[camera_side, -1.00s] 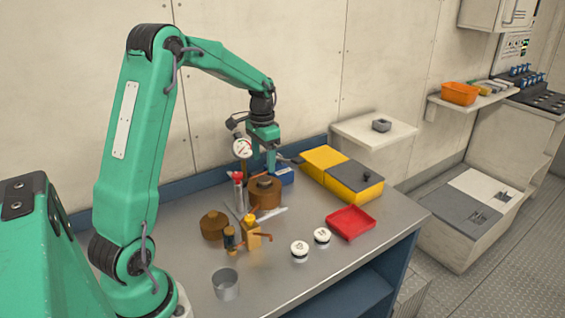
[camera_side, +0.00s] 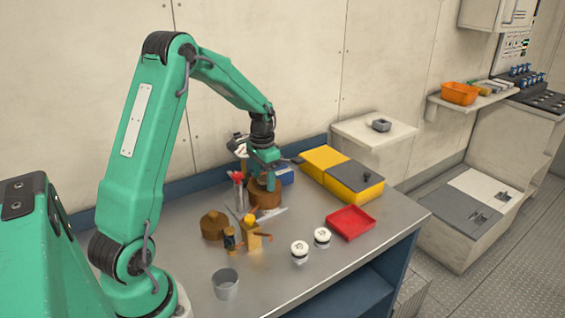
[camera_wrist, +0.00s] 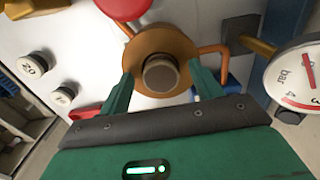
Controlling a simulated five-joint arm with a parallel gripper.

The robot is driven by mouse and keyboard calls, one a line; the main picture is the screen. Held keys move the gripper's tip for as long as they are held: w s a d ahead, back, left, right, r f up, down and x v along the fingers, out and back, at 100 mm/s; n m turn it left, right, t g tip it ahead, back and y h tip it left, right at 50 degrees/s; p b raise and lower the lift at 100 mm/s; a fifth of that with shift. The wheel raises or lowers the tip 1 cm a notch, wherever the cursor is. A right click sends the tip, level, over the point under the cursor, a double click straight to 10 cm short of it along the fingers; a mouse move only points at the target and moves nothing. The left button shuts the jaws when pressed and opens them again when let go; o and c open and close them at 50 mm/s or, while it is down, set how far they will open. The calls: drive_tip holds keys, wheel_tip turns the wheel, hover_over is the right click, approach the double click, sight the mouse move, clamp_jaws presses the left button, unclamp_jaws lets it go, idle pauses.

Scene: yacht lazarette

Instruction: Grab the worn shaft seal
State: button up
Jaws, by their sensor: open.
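A brown round piece (camera_side: 266,198) with a raised centre stands on the bench directly below my gripper (camera_side: 263,180). It looks like the shaft seal, though no label confirms this. In the wrist view it is an orange-brown disc (camera_wrist: 183,47) with a darker round knob (camera_wrist: 160,74) in its middle. The fingers of my gripper (camera_wrist: 163,88) are apart, one on each side of the knob. I cannot tell whether they touch it.
Two white round pieces (camera_side: 299,251) and a red tray (camera_side: 350,222) lie rightward. A yellow-grey case (camera_side: 345,178) stands behind.

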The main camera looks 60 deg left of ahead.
sight(265, 180)
idle(0.4)
drive_tip(key=c, duration=1.1)
drive_tip(key=shift+r, duration=0.15)
drive_tip(key=shift+r, duration=0.5)
drive_tip(key=r, duration=0.3)
drive_tip(key=shift+d+r, duration=0.15)
drive_tip(key=shift+d, duration=0.15)
drive_tip(key=d+r, duration=0.2)
drive_tip(key=d, duration=0.1)
drive_tip(key=d+r, duration=0.2)
drive_tip(key=d, duration=0.2)
drive_tip(key=d+r, duration=0.2)
drive_tip(key=d, duration=0.2)
drive_tip(key=shift+s+r, duration=0.2)
drive_tip(key=shift+s, duration=0.05)
